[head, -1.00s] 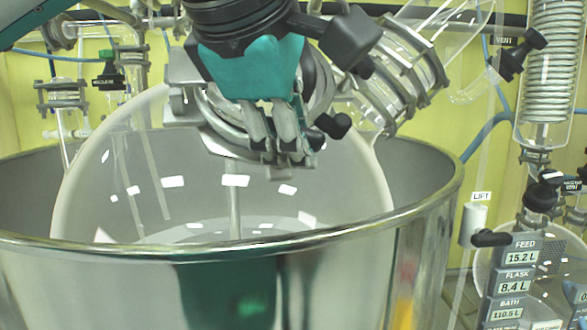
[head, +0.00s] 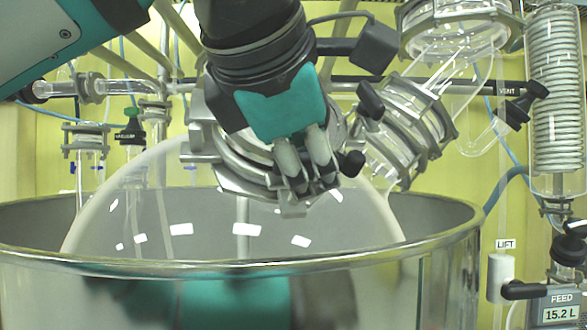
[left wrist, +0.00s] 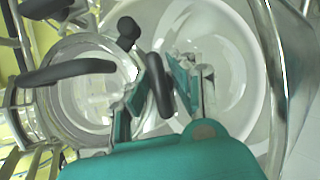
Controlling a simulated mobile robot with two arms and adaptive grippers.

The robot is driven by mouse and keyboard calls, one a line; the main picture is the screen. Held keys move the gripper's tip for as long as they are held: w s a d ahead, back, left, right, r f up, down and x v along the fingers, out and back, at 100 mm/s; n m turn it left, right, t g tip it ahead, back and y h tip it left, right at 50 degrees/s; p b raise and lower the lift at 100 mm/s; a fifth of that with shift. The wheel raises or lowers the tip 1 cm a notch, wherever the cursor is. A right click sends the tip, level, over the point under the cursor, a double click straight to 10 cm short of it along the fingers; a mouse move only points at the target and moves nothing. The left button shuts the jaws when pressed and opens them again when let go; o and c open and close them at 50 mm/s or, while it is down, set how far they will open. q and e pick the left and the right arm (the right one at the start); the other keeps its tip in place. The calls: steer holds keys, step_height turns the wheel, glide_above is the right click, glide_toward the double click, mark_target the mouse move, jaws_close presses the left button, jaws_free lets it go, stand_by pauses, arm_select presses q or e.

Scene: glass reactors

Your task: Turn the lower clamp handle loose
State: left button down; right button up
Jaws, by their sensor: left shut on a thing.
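The lower clamp is a metal ring (head: 203,140) around the neck of the large round flask, partly hidden behind my left gripper. My left gripper (head: 308,187) reaches down from above, with its fingers at the front of this clamp. In the left wrist view, a black elongated clamp handle (left wrist: 159,85) lies between the two fingers, and the gripper (left wrist: 163,90) is shut on it. In the head view the fingers mostly hide that handle. A black knob (head: 351,163) shows just right of the fingertips. My right gripper is in neither view.
The round flask (head: 150,215) sits inside a wide steel bath with a shiny rim (head: 120,262). Another clamped glass joint (head: 405,140) with a black handle (head: 370,101) is close to the right of my gripper. A glass coil condenser (head: 556,90) stands at the far right.

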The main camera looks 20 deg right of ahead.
arm_select(q)
steer(key=c, duration=1.3)
jaws_free()
steer(key=v, duration=1.2)
steer(key=shift+f, duration=0.1)
